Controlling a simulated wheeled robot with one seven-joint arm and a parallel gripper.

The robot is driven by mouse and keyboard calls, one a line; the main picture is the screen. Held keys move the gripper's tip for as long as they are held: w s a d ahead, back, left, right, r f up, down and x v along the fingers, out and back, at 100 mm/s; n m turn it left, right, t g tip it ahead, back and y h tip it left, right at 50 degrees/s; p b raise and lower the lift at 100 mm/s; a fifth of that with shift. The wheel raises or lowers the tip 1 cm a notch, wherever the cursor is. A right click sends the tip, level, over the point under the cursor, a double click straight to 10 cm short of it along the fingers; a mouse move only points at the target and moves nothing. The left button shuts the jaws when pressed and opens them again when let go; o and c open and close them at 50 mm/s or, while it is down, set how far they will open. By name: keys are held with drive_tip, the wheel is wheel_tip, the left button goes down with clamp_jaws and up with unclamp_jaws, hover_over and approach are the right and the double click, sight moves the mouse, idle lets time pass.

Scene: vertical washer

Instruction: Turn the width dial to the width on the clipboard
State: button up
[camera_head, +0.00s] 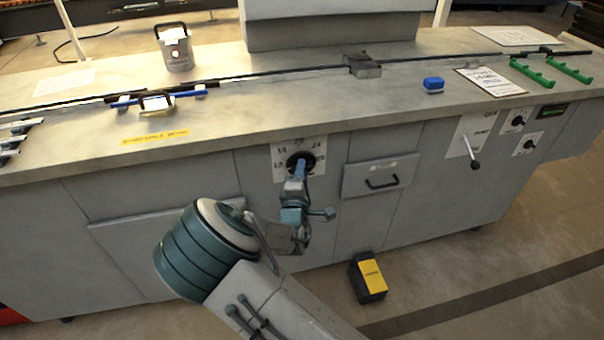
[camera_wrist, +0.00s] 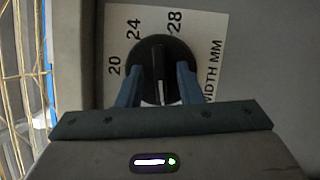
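The width dial (camera_wrist: 158,52) is a round black knob on a white plate (camera_wrist: 208,22) marked 20, 24, 28 and "WIDTH MM". It also shows on the bench front in the head view (camera_head: 306,158), partly hidden by my gripper (camera_head: 300,172). In the wrist view my gripper (camera_wrist: 160,82) has its two blue fingers apart, one on each side of the knob's raised ridge. Dark gaps seem to show between ridge and fingers. A pale line (camera_wrist: 158,92) lies on the ridge, near upright in the picture. The clipboard (camera_head: 490,81) lies on the bench top; its writing is unreadable here.
A drawer with a black handle (camera_head: 380,180) is right of the dial. A lever (camera_head: 470,152) and two small dials (camera_head: 518,120) are farther right. A yellow-black pedal (camera_head: 370,275) stands on the floor.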

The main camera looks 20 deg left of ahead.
clamp_jaws()
